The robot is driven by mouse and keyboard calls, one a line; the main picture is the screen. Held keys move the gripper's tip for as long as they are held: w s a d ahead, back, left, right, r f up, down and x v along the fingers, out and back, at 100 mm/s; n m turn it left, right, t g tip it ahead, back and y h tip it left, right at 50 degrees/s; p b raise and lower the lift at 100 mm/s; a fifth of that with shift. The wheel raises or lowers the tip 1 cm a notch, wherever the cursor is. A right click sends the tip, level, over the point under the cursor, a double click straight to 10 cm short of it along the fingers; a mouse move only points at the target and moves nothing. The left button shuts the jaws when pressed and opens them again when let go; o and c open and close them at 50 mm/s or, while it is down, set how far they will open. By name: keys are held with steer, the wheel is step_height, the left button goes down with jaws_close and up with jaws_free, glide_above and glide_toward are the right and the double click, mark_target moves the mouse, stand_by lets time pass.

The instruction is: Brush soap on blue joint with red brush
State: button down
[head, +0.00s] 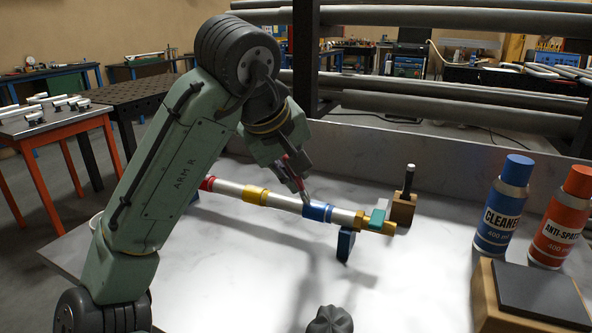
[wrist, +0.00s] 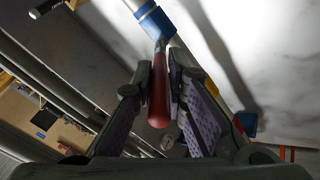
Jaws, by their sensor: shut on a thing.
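The blue joint (head: 318,212) is a collar on a pale pipe (head: 285,202) held above the white table. My gripper (head: 289,168) is above and slightly left of it, shut on the red brush (head: 295,180). The brush points down, with its tip at the blue joint's upper left side. In the wrist view the red handle (wrist: 158,95) lies between my two fingers (wrist: 160,78), and its far end meets the edge of the blue joint (wrist: 155,22). I cannot tell whether the bristles touch it. No soap can be made out.
A wooden holder (head: 402,208), blue can (head: 503,205) and red can (head: 562,218) stand right.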

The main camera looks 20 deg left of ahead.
step_height(320, 180, up, 6)
steer(key=p, duration=0.6)
stand_by(0.4)
